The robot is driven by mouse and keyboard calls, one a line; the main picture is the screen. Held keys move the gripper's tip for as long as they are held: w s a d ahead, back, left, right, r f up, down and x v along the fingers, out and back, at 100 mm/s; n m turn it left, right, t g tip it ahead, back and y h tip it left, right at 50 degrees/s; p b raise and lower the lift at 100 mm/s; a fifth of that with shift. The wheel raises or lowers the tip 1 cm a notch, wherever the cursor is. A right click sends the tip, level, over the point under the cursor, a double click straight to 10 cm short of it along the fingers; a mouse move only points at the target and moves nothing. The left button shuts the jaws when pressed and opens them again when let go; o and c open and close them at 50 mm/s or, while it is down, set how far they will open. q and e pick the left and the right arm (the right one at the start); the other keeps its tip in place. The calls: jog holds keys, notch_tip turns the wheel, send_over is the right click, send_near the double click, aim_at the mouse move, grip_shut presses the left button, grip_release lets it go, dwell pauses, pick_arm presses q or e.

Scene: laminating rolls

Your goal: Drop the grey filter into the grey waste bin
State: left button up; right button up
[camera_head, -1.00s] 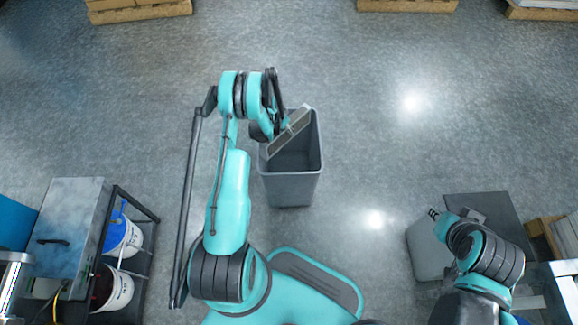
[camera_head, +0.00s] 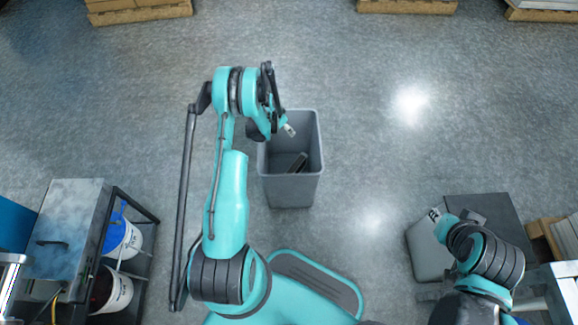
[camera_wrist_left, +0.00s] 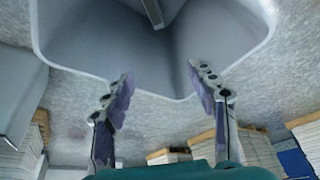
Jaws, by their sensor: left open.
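The grey waste bin (camera_head: 291,190) stands on the floor in front of me in the head view, with its open top facing up. The grey filter (camera_head: 298,163) now lies low inside the bin, tilted against a wall, and shows only in part. My left gripper (camera_head: 288,130) is over the bin's far left part, open and empty. In the left wrist view the two fingers (camera_wrist_left: 160,95) are spread apart below the bin's rim line, and part of the filter (camera_wrist_left: 153,12) shows at the top edge inside the bin (camera_wrist_left: 95,35). My right gripper (camera_head: 436,213) is at the lower right, away from the bin; its fingers are too small to read.
A metal cabinet (camera_head: 68,225) and a rack with buckets (camera_head: 122,238) stand at the left. A grey container (camera_head: 428,250) stands beneath my right arm. Pallets (camera_head: 140,12) line the far edge. The floor around the bin is clear.

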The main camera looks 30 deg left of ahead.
pick_arm(q)
jog(key=v, duration=0.9)
jog(key=shift+f, duration=0.1)
